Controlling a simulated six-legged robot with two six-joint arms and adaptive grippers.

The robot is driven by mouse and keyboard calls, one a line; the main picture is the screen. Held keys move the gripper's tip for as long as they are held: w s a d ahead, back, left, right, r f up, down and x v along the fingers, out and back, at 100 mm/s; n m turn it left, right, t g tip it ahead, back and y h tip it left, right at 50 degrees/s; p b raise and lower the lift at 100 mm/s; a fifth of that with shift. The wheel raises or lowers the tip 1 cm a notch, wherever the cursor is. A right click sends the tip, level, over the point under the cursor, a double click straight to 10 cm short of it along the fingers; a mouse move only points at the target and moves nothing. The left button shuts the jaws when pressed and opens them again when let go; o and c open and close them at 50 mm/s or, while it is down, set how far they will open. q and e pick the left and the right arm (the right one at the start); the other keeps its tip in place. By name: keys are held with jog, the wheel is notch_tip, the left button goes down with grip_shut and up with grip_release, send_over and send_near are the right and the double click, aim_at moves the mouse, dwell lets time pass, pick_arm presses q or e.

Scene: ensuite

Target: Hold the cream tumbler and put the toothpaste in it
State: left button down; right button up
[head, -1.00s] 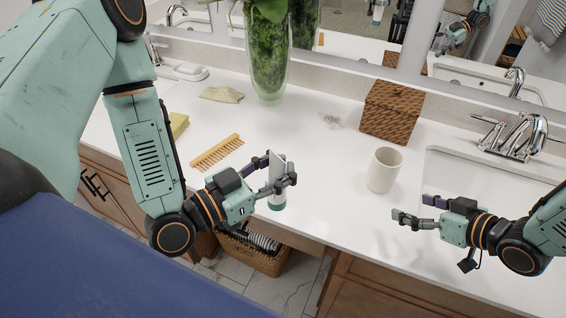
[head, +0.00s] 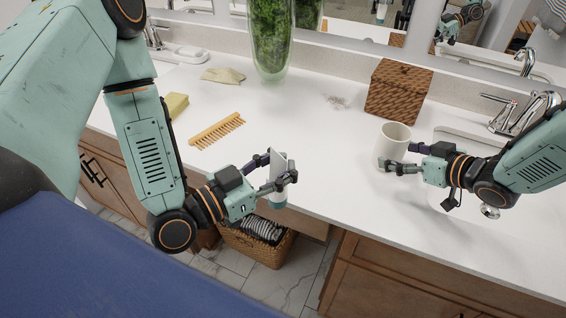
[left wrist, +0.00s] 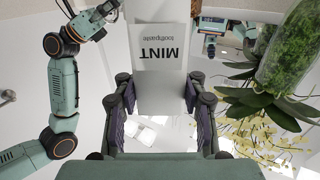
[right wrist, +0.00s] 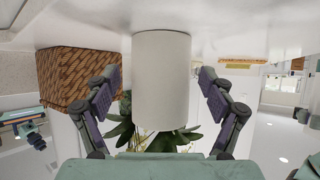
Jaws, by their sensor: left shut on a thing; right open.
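The cream tumbler (head: 394,140) stands upright on the white counter in the head view. My right gripper (head: 399,157) is open at its right side, and the fingertips reach the near part of it. In the right wrist view the tumbler (right wrist: 162,80) lies between the two spread fingers, with gaps on both sides. My left gripper (head: 276,173) is shut on the toothpaste (head: 278,165), a white tube with a teal cap end pointing down, held upright near the counter's front edge. In the left wrist view the toothpaste (left wrist: 160,75) shows the words MINT toothpaste between the fingers.
A wooden comb (head: 217,130), yellow sponge (head: 177,105) and folded cloth (head: 223,75) lie at the left. A plant vase (head: 270,45) and woven box (head: 398,91) stand at the back. A sink with a chrome faucet (head: 525,105) is at the right. The counter between the grippers is clear.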

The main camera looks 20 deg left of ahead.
jog(key=shift+b+x, duration=0.35)
jog(key=shift+x, duration=0.75)
jog(key=shift+a, duration=0.2)
jog(key=shift+d, duration=0.1)
jog(key=shift+r, duration=0.1)
jog(key=shift+c, duration=0.5)
jog(key=c, duration=0.6)
